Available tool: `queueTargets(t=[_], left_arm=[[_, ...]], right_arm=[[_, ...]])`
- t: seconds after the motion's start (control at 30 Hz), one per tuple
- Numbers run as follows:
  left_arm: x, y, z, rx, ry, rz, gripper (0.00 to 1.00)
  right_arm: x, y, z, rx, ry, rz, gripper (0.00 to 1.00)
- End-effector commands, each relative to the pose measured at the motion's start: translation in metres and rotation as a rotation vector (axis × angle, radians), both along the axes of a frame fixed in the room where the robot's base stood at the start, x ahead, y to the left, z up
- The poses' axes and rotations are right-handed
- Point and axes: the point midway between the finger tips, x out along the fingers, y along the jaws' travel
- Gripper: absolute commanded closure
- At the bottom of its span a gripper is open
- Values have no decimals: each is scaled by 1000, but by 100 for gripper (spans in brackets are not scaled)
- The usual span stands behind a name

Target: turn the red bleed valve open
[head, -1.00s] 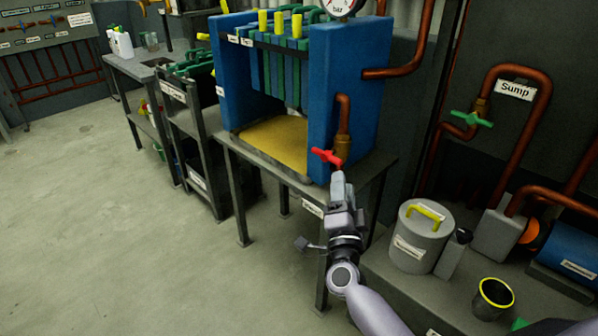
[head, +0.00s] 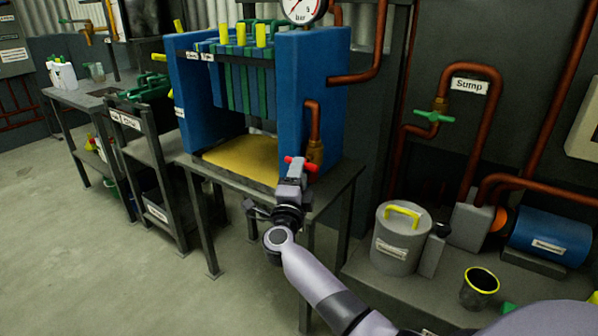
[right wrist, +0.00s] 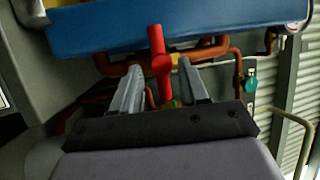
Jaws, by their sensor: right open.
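The red bleed valve (head: 302,164) has a red handle on a brass body below a copper pipe, on the right side of the blue press (head: 303,95). In the head view my right gripper (head: 294,166) is right at the handle and hides part of it. In the right wrist view the red handle (right wrist: 160,63) stands upright, between and just beyond the two fingertips of my open right gripper (right wrist: 158,72). I cannot tell whether the fingers touch the handle. My left gripper is not in view.
A steel table (head: 328,190) carries the press. A grey lidded can (head: 398,245), a black cup with a yellow rim (head: 479,288) and a blue motor (head: 550,240) stand on a low bench to the right. A copper sump pipe with a green valve (head: 434,117) rises behind. Floor at left is clear.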

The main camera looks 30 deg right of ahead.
Motion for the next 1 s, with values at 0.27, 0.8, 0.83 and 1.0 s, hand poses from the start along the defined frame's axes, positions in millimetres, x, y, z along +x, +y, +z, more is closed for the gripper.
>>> queueTargets(t=[0.27, 0.8, 0.83, 1.0], left_arm=[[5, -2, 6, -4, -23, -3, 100], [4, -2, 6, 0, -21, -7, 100], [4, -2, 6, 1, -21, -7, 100], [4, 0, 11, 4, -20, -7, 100]], right_arm=[[15, -15, 5, -2, 0, 2, 56], [16, -15, 6, -2, 0, 2, 100], [16, -15, 6, -2, 0, 2, 100], [16, -15, 8, -9, 15, 2, 100]])
